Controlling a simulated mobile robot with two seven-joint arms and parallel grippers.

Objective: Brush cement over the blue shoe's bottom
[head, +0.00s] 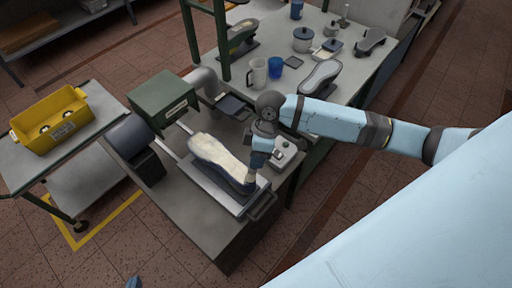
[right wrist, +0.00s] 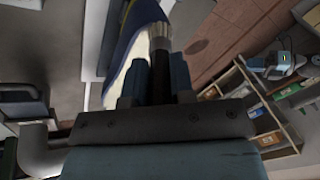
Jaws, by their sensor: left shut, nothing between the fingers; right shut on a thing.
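The blue shoe (head: 243,186) lies bottom up on a grey plate on the low bench, its broad cream-coloured bottom (head: 215,152) facing up. In the right wrist view the shoe (right wrist: 142,15) shows a blue side and a pale bottom. My right gripper (head: 257,161) is at the shoe's near right end, shut on a brush. The brush's dark handle (right wrist: 160,75) and pale metal collar (right wrist: 160,36) show between the fingers. Its tip is at the shoe; exact contact is unclear. Only a blue tip of my left gripper (head: 133,283) shows at the bottom edge, away from the bench.
A green box (head: 162,98) and a dark roller stand left of the shoe. The worktable behind holds a clear jug (head: 258,72), a blue cup (head: 275,67), a lidded pot (head: 303,40) and more shoes or lasts. A yellow crate (head: 50,118) sits on the left cart.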

